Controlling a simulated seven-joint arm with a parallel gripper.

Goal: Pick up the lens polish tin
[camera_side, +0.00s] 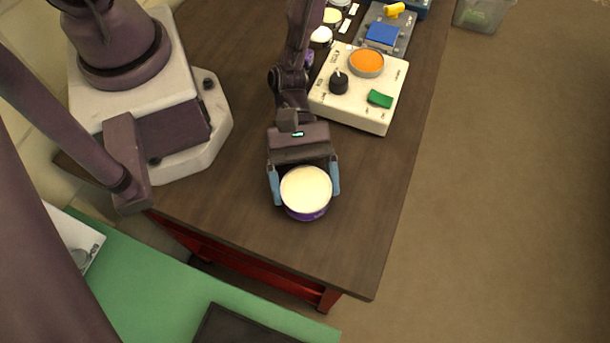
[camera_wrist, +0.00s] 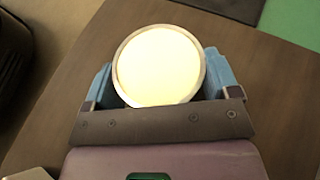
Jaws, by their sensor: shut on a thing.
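A round tin with a cream-white top and a purple side (camera_side: 306,192) is between the blue fingers of my gripper (camera_side: 304,184), near the front part of the brown table. I take it to be the lens polish tin; no label can be read. My gripper is shut on it, with one finger at each side. In the wrist view the tin's pale top (camera_wrist: 160,65) fills the space between the blue fingertips of my gripper (camera_wrist: 159,75). The tin looks upright. I cannot tell whether it touches the table or is held just above it.
A cream control box (camera_side: 352,112) with a black knob, an orange disc and a green switch stands behind my gripper. Several small pots and a grey plate with a blue block (camera_side: 382,34) are farther back. The brown table (camera_side: 350,240) is clear in front and to the right.

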